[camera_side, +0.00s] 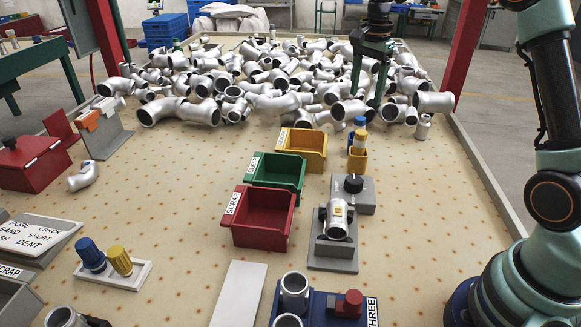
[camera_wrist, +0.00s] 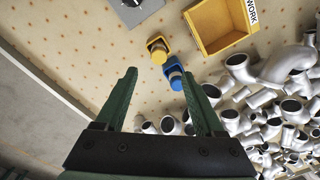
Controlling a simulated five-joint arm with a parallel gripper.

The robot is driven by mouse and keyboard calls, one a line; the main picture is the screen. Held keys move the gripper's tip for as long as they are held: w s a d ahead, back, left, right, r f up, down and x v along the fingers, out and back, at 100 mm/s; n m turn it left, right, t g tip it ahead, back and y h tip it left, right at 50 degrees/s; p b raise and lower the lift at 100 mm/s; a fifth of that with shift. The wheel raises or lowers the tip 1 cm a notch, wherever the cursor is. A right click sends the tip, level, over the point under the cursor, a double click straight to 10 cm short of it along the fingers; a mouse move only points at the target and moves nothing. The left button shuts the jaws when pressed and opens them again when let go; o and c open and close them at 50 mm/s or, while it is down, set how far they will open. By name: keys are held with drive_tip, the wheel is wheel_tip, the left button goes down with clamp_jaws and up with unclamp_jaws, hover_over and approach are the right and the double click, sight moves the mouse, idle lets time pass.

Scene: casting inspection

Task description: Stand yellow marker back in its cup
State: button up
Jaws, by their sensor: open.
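The yellow marker (camera_side: 361,137) stands upright in the small yellow cup (camera_side: 357,160), right of the bins. In the wrist view the marker (camera_wrist: 159,55) also shows inside the yellow cup (camera_wrist: 152,42). A blue marker (camera_side: 360,122) stands in a blue cup (camera_side: 351,138) just behind it; the blue cup (camera_wrist: 171,64) shows in the wrist view too. My gripper (camera_side: 367,95) is high at the far end, over the near edge of the casting pile. Its fingers (camera_wrist: 159,74) are open and empty, with both cups ahead of the fingertips.
A pile of silver castings (camera_side: 270,80) fills the back of the table. Yellow (camera_side: 313,160), green (camera_side: 290,185) and red (camera_side: 262,237) bins stand left of the cups. A grey block with a black knob (camera_side: 353,190) and a fixture holding a casting (camera_side: 335,245) stand in front.

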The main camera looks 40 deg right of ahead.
drive_tip(key=s+a+r+n+t, duration=0.2)
drive_tip(key=s+a+r+n, duration=0.1)
drive_tip(key=s+a+n, duration=0.3)
drive_tip(key=s+a+r+n+t, duration=0.2)
drive_tip(key=s+a+r+n, duration=0.1)
drive_tip(key=s+a+n, duration=0.3)
drive_tip(key=s+a+f+n+t, duration=0.1)
drive_tip(key=s+f+n, duration=0.2)
drive_tip(key=s, duration=0.4)
drive_tip(key=shift+a+n, duration=0.25)
drive_tip(key=shift+n, duration=0.55)
